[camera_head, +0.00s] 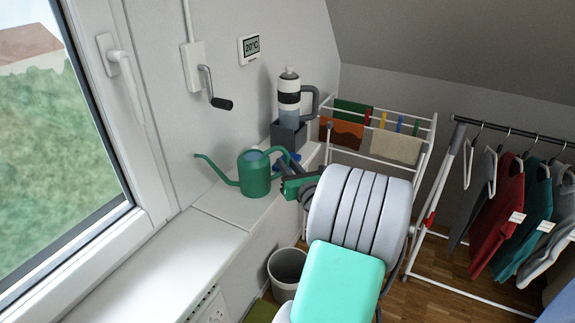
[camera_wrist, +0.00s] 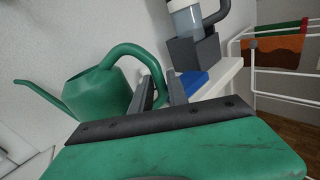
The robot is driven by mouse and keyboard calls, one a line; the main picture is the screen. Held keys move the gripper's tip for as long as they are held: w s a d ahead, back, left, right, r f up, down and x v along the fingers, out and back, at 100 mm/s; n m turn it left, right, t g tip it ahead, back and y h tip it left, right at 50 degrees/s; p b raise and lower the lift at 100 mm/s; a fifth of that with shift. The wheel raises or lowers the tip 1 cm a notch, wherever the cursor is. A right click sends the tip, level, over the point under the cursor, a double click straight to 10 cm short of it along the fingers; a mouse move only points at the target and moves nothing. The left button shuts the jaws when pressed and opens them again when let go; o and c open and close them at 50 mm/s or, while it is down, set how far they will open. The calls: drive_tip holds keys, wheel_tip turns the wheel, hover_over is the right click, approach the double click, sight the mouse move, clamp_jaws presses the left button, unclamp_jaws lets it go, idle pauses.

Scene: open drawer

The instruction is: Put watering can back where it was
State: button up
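The green watering can (camera_head: 256,176) stands upright on the white sill ledge by the wall, its thin spout pointing left. Its curved handle arches to the right, toward my gripper (camera_head: 288,168). In the wrist view the watering can (camera_wrist: 100,92) is at the left. The free end of its handle lies between the two dark fingers of my gripper (camera_wrist: 162,88). The fingers are close together and the handle fills the gap, so the gripper looks shut on it. The can's base is partly hidden in the wrist view.
Behind the can, a grey bottle (camera_head: 289,95) stands in a dark box (camera_head: 289,136), with a blue item (camera_wrist: 193,82) beside it. The drying rack (camera_head: 381,129) and clothes rail (camera_head: 510,133) are at the right. A bin (camera_head: 287,268) is below. The near sill (camera_head: 160,265) is clear.

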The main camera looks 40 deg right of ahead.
drive_tip(key=shift+o, duration=1.4)
drive_tip(key=shift+r, duration=0.1)
drive_tip(key=v, duration=1.2)
drive_tip(key=shift+b, duration=0.3)
